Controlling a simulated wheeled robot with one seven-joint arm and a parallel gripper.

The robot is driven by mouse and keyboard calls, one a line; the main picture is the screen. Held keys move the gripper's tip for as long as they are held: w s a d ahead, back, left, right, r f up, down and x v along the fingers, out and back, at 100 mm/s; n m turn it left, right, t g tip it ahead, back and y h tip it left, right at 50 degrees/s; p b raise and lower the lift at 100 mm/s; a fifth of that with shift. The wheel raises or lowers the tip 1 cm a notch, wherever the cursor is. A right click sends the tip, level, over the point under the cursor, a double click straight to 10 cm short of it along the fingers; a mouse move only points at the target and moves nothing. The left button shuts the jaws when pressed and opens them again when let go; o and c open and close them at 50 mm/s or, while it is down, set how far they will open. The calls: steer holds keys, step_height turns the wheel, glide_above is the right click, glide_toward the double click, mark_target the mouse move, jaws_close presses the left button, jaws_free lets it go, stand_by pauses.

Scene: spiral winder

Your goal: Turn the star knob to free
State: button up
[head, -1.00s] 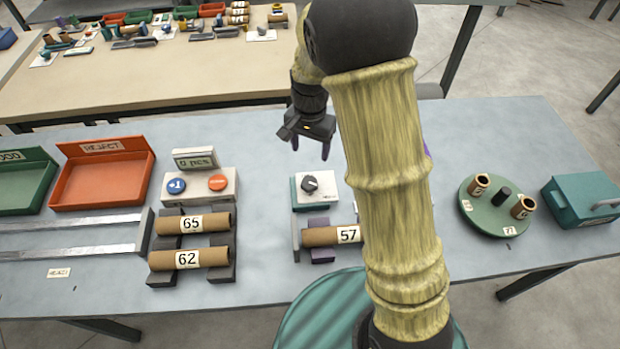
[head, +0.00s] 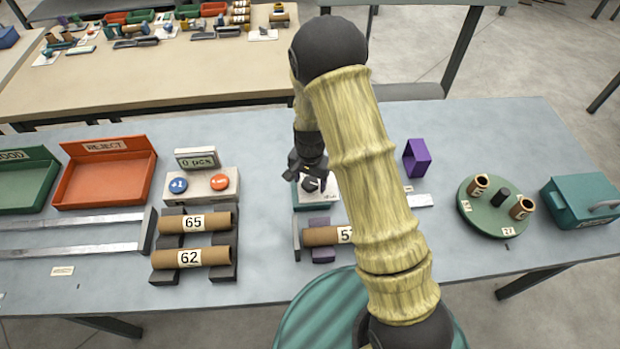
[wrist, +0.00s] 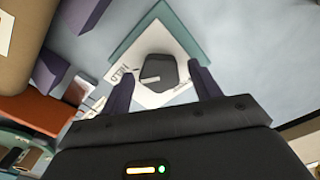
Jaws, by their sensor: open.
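The star knob (head: 313,185) is a dark grey knob on a white plate with a teal base. In the head view my gripper partly covers it. In the wrist view the knob (wrist: 158,68) shows from above, with a pale pointer line aimed roughly at the printed word HELD (wrist: 121,74) on the plate. I cannot read a FREE mark. My gripper (head: 309,178) is open over the knob, pointing down. Its two purple fingers (wrist: 160,82) appear on either side of the knob's near edge in the wrist view, apart from it as far as I can tell.
A cardboard tube (head: 320,236) lies on a purple support just in front of the knob box. A counter box (head: 205,186) and tubes 65 and 62 (head: 192,257) are to the left. A purple block (head: 417,158) and a green turntable (head: 490,222) are to the right.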

steer(key=c, duration=1)
steer(key=shift+o, duration=0.2)
